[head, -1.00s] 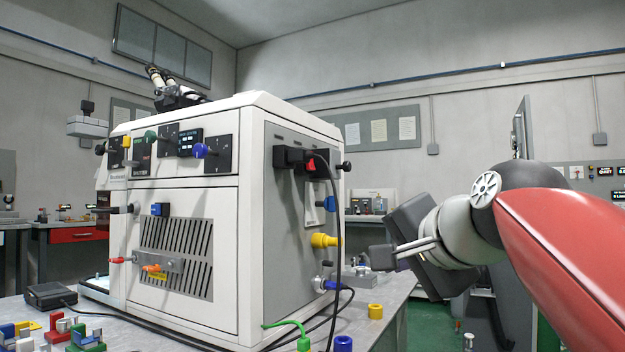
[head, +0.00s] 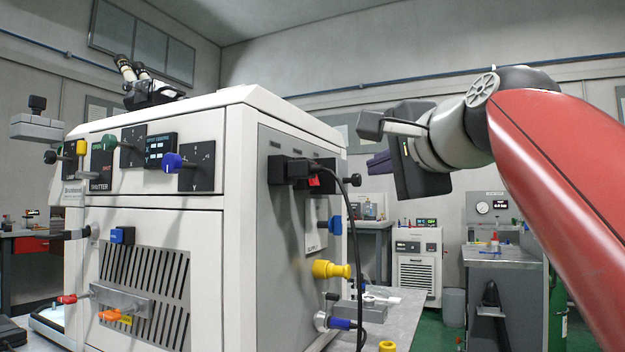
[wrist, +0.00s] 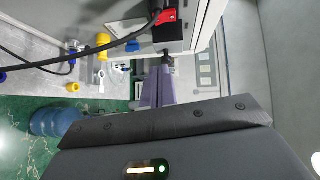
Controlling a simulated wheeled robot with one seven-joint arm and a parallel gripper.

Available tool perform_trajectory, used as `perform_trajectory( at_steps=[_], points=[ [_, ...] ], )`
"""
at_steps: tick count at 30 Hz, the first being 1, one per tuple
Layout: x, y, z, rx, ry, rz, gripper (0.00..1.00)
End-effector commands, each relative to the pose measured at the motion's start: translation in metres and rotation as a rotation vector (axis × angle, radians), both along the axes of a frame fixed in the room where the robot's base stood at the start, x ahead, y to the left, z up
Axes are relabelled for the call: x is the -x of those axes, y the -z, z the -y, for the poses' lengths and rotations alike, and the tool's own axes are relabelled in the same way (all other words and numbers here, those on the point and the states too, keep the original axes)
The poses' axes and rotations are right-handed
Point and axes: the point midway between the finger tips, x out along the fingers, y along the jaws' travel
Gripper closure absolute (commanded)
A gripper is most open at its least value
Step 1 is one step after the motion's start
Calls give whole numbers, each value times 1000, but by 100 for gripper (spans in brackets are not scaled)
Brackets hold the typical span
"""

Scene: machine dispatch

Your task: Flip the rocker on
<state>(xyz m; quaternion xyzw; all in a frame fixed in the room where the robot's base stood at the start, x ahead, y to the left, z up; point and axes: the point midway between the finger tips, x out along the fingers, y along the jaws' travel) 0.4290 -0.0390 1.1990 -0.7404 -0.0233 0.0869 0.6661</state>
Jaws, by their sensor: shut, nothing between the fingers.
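The red rocker (head: 314,181) sits in a black panel high on the machine's right side, beside a black plug with a cable. It also shows in the wrist view (wrist: 166,16), near the top edge. The rocker's exact tilt is too small to tell. My gripper (head: 371,163) is to the right of the rocker, off the machine's side, with its purple fingers pointing left. In the wrist view my gripper's fingers (wrist: 156,80) are together and empty, a little short of the panel. They do not appear to touch the rocker.
A black knob (head: 355,180) sticks out beyond the rocker, near my fingers. The black cable (head: 352,250) hangs from the plug (head: 289,169). A blue knob (head: 335,225) and a yellow fitting (head: 330,269) protrude lower. The aisle to the right is open.

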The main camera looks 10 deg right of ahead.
Motion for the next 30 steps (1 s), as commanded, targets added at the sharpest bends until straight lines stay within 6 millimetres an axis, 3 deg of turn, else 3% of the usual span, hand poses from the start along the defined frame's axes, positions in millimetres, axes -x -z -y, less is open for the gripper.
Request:
perform_trajectory(
  at_steps=[5,18,24,30],
  points=[
    [-14,2,-3,1,-2,-3,100],
    [-103,10,-16,1,-2,-2,100],
    [-116,14,-40,1,-3,-2,100],
    [-121,15,-48,1,-1,0,100]
  ],
)
